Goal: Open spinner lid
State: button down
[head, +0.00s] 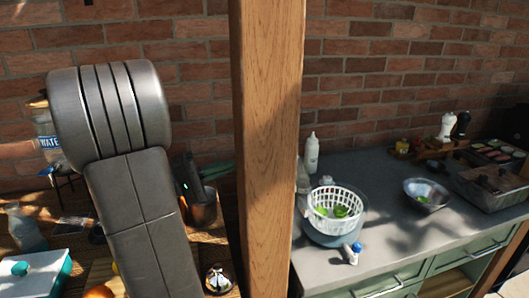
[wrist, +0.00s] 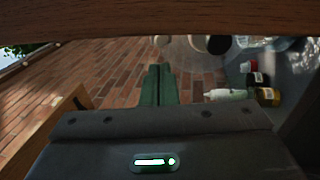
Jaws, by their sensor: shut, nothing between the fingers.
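The salad spinner (head: 335,222) stands on the grey counter, right of the wooden post. Its white slatted basket (head: 347,201) shows green leaves inside. A small pale knob-like shape (head: 326,180) sits at its back left rim; I cannot tell whether a clear lid covers the basket. My gripper (wrist: 160,68) has green fingers pressed together and empty in the wrist view. In the head view its green fingers (head: 219,171) show left of the post, apart from the spinner. The spinner cannot be clearly made out in the wrist view.
The wooden post (head: 268,150) stands between my arm and the spinner. A white squeeze bottle (head: 312,154) stands behind the spinner, a small blue-capped bottle (head: 353,254) in front. A metal bowl (head: 427,194) is to its right. A copper pot (head: 203,210) is below my gripper.

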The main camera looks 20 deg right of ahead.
jog(key=d+r+p, duration=0.2)
jog(key=d+p, duration=0.1)
jog(key=d, duration=0.7)
jog(key=shift+s, duration=0.25)
jog(key=shift+s+d+r+y, duration=0.1)
jog(key=shift+d+r+y, duration=0.2)
jog(key=shift+d, duration=0.25)
jog(key=shift+d+r+y, duration=0.3)
jog(key=shift+d, duration=0.2)
jog(key=shift+a+f, duration=0.1)
